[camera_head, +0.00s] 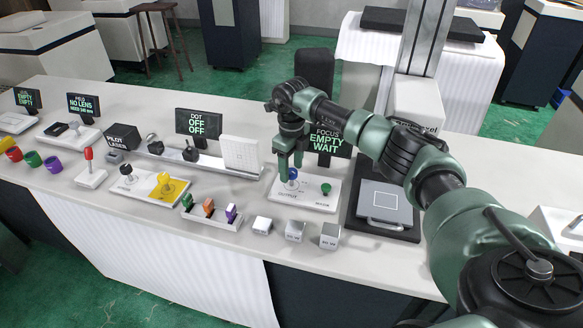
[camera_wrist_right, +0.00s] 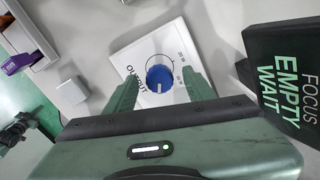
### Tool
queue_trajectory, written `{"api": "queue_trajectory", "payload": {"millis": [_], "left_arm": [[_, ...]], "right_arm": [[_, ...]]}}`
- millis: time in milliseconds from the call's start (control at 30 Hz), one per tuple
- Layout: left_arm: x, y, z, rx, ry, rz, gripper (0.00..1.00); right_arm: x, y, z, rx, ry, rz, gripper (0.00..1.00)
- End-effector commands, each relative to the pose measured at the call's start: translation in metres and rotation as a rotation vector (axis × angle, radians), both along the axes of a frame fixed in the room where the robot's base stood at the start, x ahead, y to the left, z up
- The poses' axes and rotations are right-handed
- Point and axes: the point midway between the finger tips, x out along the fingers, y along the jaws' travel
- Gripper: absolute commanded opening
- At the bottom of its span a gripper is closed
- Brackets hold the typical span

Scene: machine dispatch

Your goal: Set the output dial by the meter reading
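The blue output dial (camera_head: 292,174) sits on a white panel (camera_head: 313,203) marked OUTPUT. In the right wrist view the blue dial (camera_wrist_right: 159,78) shows a white pointer line and a scale arc around it. My right gripper (camera_head: 290,160) points down over the dial. Its fingers (camera_wrist_right: 159,74) are open, one on each side of the dial; whether they touch it I cannot tell. A black display (camera_head: 329,141) behind the panel reads FOCUS, EMPTY, WAIT. I cannot make out a meter with a needle or number. My left gripper is not in view.
A green knob (camera_head: 326,188) stands right of the dial. A dark tray with a pale plate (camera_head: 385,200) lies further right. Small grey cubes (camera_head: 294,230) line the front edge. A display (camera_head: 198,123) reads DOT, OFF, OFF. Left are a red-topped lever (camera_head: 89,155) and a yellow-based knob (camera_head: 164,180).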

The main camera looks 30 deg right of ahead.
Motion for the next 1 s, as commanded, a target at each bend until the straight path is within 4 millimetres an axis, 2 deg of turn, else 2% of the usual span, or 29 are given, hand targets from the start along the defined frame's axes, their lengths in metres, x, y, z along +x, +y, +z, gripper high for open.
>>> {"api": "queue_trajectory", "payload": {"millis": [300, 733, 1000], "left_arm": [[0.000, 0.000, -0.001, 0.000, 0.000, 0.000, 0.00], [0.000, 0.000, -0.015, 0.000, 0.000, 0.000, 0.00], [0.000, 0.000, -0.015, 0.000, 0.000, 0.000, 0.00]], "right_arm": [[-0.001, 0.000, 0.003, -0.001, 0.002, 0.002, 0.54], [0.000, 0.000, 0.067, -0.001, 0.000, 0.001, 0.54], [-0.001, 0.000, 0.077, 0.000, 0.003, 0.001, 0.54]]}}
